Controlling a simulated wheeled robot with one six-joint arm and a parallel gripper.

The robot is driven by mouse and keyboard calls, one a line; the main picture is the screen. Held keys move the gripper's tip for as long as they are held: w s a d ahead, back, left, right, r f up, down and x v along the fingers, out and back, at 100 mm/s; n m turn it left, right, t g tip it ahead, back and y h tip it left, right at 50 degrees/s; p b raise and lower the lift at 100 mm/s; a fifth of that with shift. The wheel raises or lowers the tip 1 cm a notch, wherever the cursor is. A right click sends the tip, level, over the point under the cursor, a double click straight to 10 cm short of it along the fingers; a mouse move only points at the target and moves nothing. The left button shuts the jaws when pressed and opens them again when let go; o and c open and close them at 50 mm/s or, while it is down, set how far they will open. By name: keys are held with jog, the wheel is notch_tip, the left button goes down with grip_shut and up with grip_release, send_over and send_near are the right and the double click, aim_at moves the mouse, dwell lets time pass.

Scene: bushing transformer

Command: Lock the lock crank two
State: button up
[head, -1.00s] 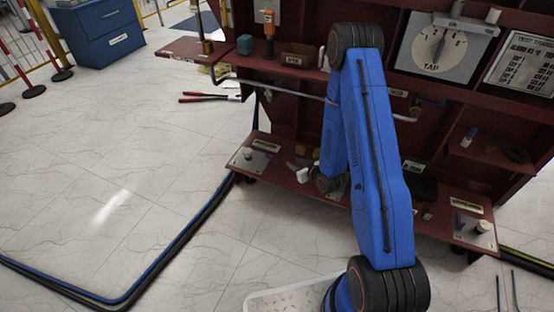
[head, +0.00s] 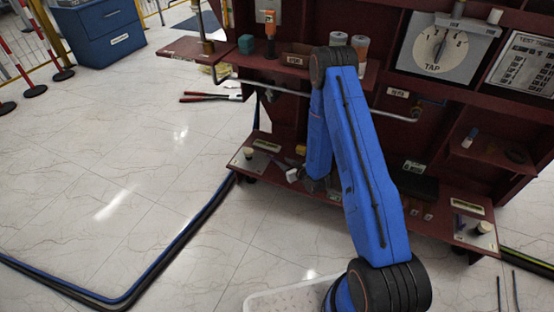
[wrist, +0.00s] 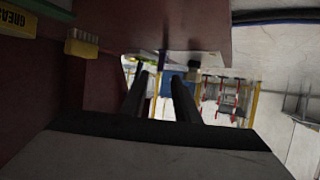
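I cannot tell for certain which part is lock crank two. A plate with a dark-topped knob (head: 249,154) is at the left end of the low red shelf, and a similar plate with a pale knob (head: 483,228) is at its right end. My gripper shows in the wrist view (wrist: 162,97) as two dark fingers with a gap between them and nothing held. A dark knob (wrist: 194,68) stands beyond the fingertips, apart from them.
The red cabinet holds a TAP dial (head: 437,44) and grey bent pipes (head: 262,86). A yellow block (wrist: 82,44) lies close by in the wrist view. Cables (head: 165,268) run across the floor at left.

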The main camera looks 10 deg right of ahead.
aim_at(277, 158)
jog(key=x, duration=0.7)
jog(key=shift+w+a+f, duration=0.15)
jog(key=shift+w+f, duration=0.05)
jog(key=shift+w, duration=0.15)
jog(key=shift+c, duration=0.4)
grip_shut()
